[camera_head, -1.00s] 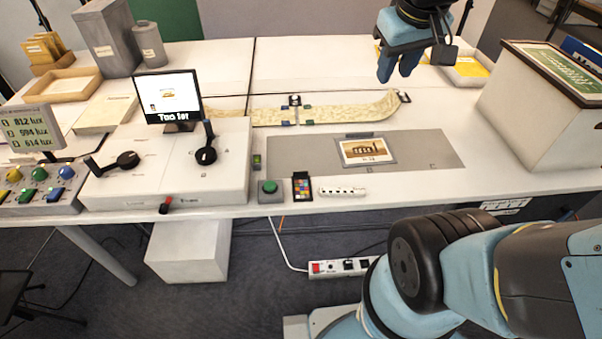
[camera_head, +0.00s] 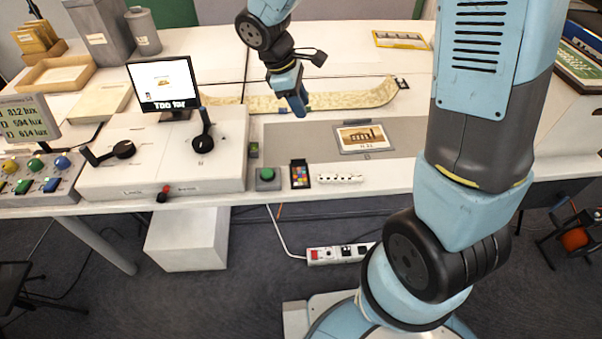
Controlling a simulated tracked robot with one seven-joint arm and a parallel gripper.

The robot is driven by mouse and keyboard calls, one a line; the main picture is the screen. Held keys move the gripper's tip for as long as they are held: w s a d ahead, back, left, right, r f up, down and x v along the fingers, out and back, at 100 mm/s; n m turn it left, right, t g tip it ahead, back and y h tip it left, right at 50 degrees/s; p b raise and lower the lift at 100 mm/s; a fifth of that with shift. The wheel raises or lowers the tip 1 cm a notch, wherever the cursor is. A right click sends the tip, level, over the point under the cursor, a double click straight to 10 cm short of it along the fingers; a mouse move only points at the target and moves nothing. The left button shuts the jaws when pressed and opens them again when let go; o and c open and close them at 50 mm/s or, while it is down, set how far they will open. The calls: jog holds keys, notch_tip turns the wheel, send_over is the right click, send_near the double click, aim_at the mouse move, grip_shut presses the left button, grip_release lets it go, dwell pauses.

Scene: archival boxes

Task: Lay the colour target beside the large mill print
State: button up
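The colour target (camera_head: 299,174), a small dark card with coloured patches, lies near the table's front edge, left of the print. A print of a brown building in a pale mount (camera_head: 362,138), which looks like the large mill print, lies flat on the grey mat (camera_head: 408,144). My gripper (camera_head: 298,107) hangs fingers down over the long cream strip, behind the colour target and apart from it. Its blue fingers overlap in this view, so whether they are open or shut is unclear. I see nothing held in it.
A green button box (camera_head: 267,178) stands left of the colour target and a white strip with small marks (camera_head: 339,178) lies to its right. The cream strip (camera_head: 358,98) runs behind the mat. A white control console (camera_head: 165,165) stands left. My arm hides the mat's right part.

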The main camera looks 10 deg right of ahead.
jog(key=a+f+n, duration=0.3)
jog(key=a+f, duration=0.1)
jog(key=f, duration=0.2)
send_near(300, 173)
jog(key=shift+h, duration=0.3)
jog(key=w+d, duration=0.1)
jog(key=w, duration=0.1)
jog(key=w+d+f, duration=0.1)
jog(key=w, duration=0.1)
jog(key=shift+d, duration=0.35)
jog(key=shift+a+x, duration=0.1)
jog(key=shift+x, duration=1.25)
jog(key=shift+a+x, duration=0.15)
jog(key=shift+x, duration=1.15)
jog(key=shift+f, duration=0.1)
jog(key=shift+c, duration=0.4)
grip_shut()
